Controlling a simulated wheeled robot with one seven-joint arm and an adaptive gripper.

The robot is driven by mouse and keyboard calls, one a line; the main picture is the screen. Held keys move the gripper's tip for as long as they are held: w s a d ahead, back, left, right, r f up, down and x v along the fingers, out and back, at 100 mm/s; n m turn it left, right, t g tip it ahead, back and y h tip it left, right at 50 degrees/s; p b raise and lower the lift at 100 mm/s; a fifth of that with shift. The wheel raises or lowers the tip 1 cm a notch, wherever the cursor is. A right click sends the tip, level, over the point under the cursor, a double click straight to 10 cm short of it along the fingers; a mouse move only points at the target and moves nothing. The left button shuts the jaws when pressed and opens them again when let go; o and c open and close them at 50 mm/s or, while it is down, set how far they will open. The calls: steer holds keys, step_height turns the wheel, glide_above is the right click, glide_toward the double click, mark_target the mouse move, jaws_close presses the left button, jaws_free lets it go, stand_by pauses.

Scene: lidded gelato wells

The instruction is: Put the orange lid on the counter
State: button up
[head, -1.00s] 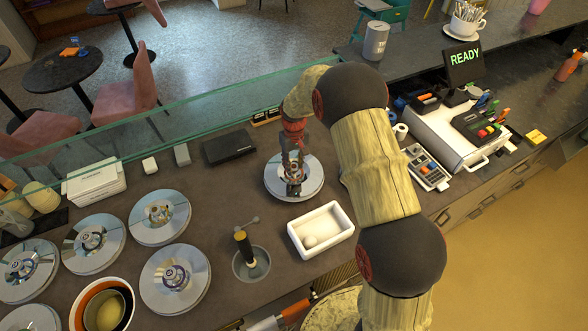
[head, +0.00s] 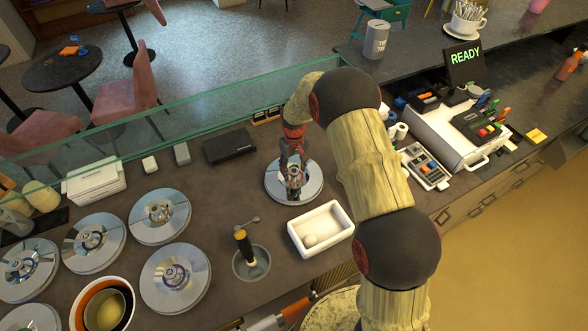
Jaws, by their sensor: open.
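No lid looks orange; the lids are silver discs with a central knob. One silver lid (head: 312,188) lies flat on the dark counter, apart from the others. My gripper (head: 294,186) points down at its knob with the jaws open; the fingers hide much of the knob, so I cannot tell whether they touch it. An uncovered round well with an orange rim (head: 76,311) is at the lower left and holds a yellowish round thing.
Several lidded wells, one with its lid (head: 200,284) nearest, fill the left. A white tray (head: 344,240) and a grey cup (head: 262,268) with a dark-handled tool stand close by. A glass screen (head: 200,102) runs behind.

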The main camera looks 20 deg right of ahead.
steer(key=shift+r, duration=0.15)
step_height(320, 180, up, 12)
step_height(320, 180, up, 11)
steer(key=t, duration=0.1)
glide_above(294, 171)
steer(key=s, duration=0.5)
steer(key=s+r+m+t, duration=0.1)
steer(key=s+r+t, duration=0.1)
steer(key=s+r, duration=0.85)
steer(key=s+r+m+t, duration=0.1)
steer(key=s+r+t, duration=0.1)
steer(key=s, duration=1.8)
steer(key=shift+r+t+b, duration=0.3)
steer(key=shift+r+b, duration=0.05)
steer(key=shift+r, duration=0.25)
